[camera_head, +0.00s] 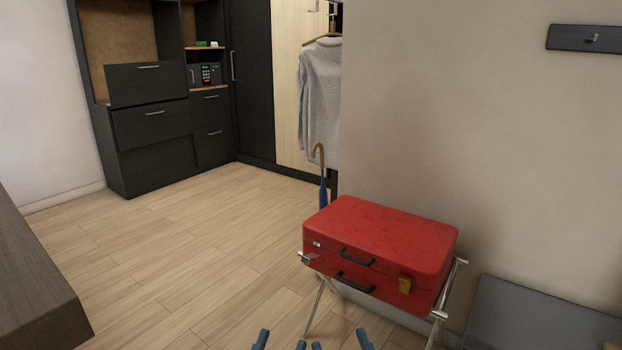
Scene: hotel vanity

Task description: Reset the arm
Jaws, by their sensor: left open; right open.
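My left gripper (281,342) shows at the bottom edge of the head view, only its blue-grey fingertips visible. They are apart with nothing between them. My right gripper (340,342) is just beside it on the right, also with two fingertips apart and empty. Both are in front of and below the red suitcase (385,235) in the picture, with no visible contact. The rest of both arms is out of view.
The closed red suitcase rests on a metal folding rack (441,315). A grey bench (540,318) is at right, a dark countertop (35,290) at left. An umbrella (322,185) stands behind the suitcase. Dark cabinets (150,125) are at the back. The wooden floor (200,245) between is clear.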

